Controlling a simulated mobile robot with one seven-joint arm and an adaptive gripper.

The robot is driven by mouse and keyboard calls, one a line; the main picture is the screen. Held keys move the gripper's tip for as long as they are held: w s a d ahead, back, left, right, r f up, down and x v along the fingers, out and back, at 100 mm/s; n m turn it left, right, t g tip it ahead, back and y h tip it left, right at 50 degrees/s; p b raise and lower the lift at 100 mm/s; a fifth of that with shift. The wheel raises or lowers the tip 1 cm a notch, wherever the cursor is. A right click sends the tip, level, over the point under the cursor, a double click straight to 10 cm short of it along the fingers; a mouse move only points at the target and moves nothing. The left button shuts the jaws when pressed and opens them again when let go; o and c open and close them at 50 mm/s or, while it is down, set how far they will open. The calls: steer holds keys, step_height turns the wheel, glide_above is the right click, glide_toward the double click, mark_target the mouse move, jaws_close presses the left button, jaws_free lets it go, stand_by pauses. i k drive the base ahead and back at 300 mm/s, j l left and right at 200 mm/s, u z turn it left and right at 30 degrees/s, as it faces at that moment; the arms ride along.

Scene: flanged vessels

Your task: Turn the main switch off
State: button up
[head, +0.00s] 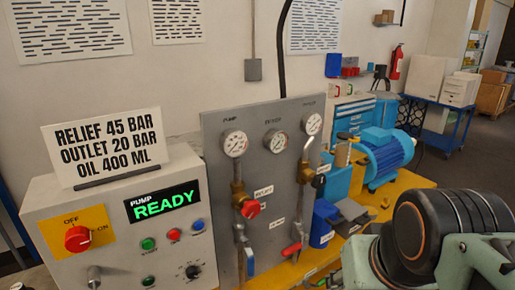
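The main switch (77,239) is a red rotary knob on a yellow plate (48,222) at the left of the grey control panel, in the head view. OFF is printed above the knob and ON to its right. The knob's exact pointing is too small to tell. Part of my arm (430,240) fills the lower right, well apart from the switch. My gripper's fingers are not in view.
Green, red and blue buttons (173,234) and a black selector (193,271) sit right of the switch. A sign (107,145) stands on the panel box. A gauge board (265,160) with pipes and valves, and a blue motor (385,157), stand farther right.

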mark_target(78, 239)
steer(key=u, duration=1.5)
